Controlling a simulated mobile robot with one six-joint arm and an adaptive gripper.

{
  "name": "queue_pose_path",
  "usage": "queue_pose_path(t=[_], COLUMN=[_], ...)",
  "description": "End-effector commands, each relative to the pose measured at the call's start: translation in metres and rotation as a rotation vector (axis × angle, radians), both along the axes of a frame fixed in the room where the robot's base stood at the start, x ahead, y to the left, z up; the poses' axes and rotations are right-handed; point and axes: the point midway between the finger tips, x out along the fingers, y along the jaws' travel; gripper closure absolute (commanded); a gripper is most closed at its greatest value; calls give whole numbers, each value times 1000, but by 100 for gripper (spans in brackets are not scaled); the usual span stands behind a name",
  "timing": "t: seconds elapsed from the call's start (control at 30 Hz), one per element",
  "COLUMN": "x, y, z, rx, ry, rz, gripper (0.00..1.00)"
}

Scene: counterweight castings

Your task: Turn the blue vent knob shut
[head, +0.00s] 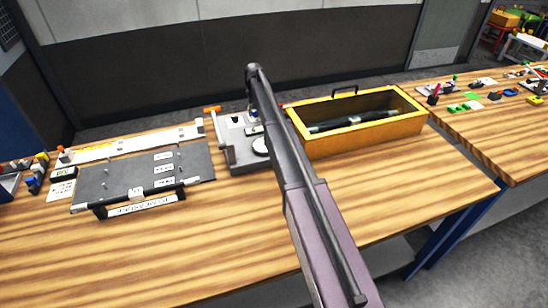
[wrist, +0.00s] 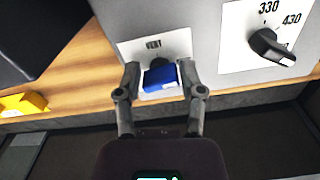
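The blue vent knob (wrist: 161,79) sits on a white plate (wrist: 125,48) marked VENT, on a grey housing (wrist: 205,30). My gripper (wrist: 160,77) has one finger on each side of the knob in the wrist view. Both fingertips appear to touch its sides, so it looks shut on the knob. The knob's pointer is mostly hidden, so its exact setting is unclear. In the head view the grey unit (head: 241,160) stands on the wooden bench, partly behind my arm. The knob and fingertips cannot be made out there.
A black dial (wrist: 270,46) with 330 and 430 markings is beside the vent plate. A yellow-orange open box (head: 340,143) stands right of the grey unit, holding dark bars. A dark plate fixture (head: 140,178) lies to the left. The bench front (head: 180,255) is clear.

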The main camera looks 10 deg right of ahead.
Motion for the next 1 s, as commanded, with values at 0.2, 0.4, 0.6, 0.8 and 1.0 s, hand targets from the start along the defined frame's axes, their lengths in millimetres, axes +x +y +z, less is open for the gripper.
queue_pose_path(t=[0.2, 0.4, 0.6, 0.8, 1.0], x=[1, 1, 1, 1, 0], y=[-1, -2, -2, -1, -1], z=[0, 16, 33, 49, 65], rx=[0, -1, -1, 0, 0], ry=[-1, -2, -1, -1, -1], rz=[140, 183, 181, 181, 180], gripper=[50, 50, 50, 50, 50])
